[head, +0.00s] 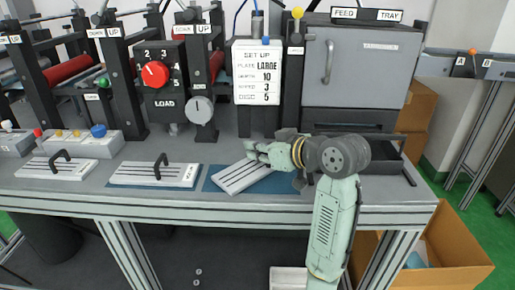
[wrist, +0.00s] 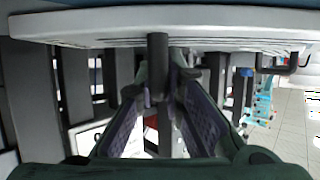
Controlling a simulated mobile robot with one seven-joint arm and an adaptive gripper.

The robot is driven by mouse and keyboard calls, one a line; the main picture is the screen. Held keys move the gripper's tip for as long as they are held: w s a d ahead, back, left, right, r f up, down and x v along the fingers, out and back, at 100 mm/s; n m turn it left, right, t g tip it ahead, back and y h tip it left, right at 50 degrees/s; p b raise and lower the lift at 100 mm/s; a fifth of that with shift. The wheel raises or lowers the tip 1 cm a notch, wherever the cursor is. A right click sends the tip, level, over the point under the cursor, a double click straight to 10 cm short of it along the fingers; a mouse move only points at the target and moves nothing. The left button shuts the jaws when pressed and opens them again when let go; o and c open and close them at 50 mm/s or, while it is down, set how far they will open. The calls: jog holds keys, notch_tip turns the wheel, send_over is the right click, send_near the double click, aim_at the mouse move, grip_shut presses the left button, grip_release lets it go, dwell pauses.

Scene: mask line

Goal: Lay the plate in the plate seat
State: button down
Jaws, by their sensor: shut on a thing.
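A pale, slotted plate (head: 238,179) is at my gripper (head: 257,151), over a blue mat (head: 222,189) on the bench. It sits at an angle to the other plates; I cannot tell whether it touches the mat. In the wrist view, the underside-like pale slab of the plate (wrist: 90,27) runs across the top, and its dark handle (wrist: 157,65) stands between the fingers of my gripper (wrist: 160,88), which is shut on it. I cannot tell which part is the plate seat.
Two other handled plates, at the left (head: 55,168) and the middle (head: 150,174), lie on the bench. Behind are a load dial (head: 155,74), a set-up sign (head: 257,72) reading plate large, and a feed tray cabinet (head: 365,70). A dark tray (head: 405,172) lies right of my arm.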

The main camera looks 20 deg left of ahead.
jog(key=c, duration=1.7)
grip_release()
jog(key=shift+f, duration=0.1)
